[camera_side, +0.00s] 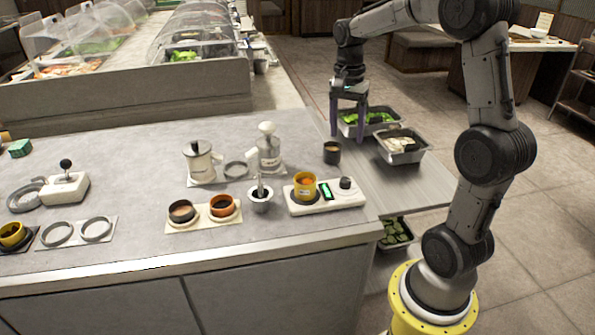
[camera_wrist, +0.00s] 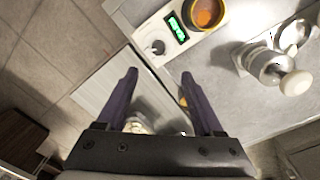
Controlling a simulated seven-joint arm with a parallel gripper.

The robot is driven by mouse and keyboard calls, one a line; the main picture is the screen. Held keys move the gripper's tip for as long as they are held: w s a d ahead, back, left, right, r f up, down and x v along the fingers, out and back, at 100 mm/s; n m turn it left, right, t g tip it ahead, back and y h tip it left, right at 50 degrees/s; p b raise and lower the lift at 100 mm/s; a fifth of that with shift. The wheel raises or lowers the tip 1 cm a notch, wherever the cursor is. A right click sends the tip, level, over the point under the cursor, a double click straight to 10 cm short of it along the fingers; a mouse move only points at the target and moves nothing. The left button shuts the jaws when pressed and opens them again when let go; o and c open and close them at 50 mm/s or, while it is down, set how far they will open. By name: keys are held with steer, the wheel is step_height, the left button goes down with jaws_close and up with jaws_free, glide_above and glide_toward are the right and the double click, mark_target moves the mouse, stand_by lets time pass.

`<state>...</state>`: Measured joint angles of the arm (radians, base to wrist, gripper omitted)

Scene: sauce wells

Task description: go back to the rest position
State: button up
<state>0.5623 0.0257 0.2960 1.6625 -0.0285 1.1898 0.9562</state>
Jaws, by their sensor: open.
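My gripper (camera_side: 348,125) hangs from the arm with its purple fingers pointing down, near the counter's right edge and beside the metal food pans. In the wrist view its two fingers (camera_wrist: 160,85) are apart with nothing held between them. A yellow cup with orange content (camera_side: 305,185) stands on the white device with a green display (camera_side: 326,192); the cup also shows at the top of the wrist view (camera_wrist: 204,12). A small dark cup (camera_side: 332,153) stands on the counter just below and left of my gripper in the side view.
A pan of greens (camera_side: 370,118) and a pan of pale food (camera_side: 403,146) sit on the lower shelf. A white-topped dispenser (camera_side: 268,150), a lidded pot (camera_side: 199,162) and a tray with two cups (camera_side: 204,219) stand on the counter. Open floor lies beyond the shelf.

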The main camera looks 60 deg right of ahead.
steer(key=s+a+r+n+t, duration=0.2)
steer(key=s+a+r+n, duration=0.15)
steer(key=a, duration=0.35)
steer(key=s+a+r+n+t, duration=0.25)
steer(key=a+r, duration=0.25)
steer(key=a, duration=0.3)
steer(key=s+a+f+n+t, duration=0.1)
steer(key=s+a+f+n, duration=0.3)
steer(key=s+n, duration=0.3)
steer(key=f+n, duration=0.1)
steer(key=n, duration=0.3)
steer(key=shift+s+a+f, duration=0.2)
steer(key=shift+s+a, duration=0.15)
steer(key=shift+s, duration=0.05)
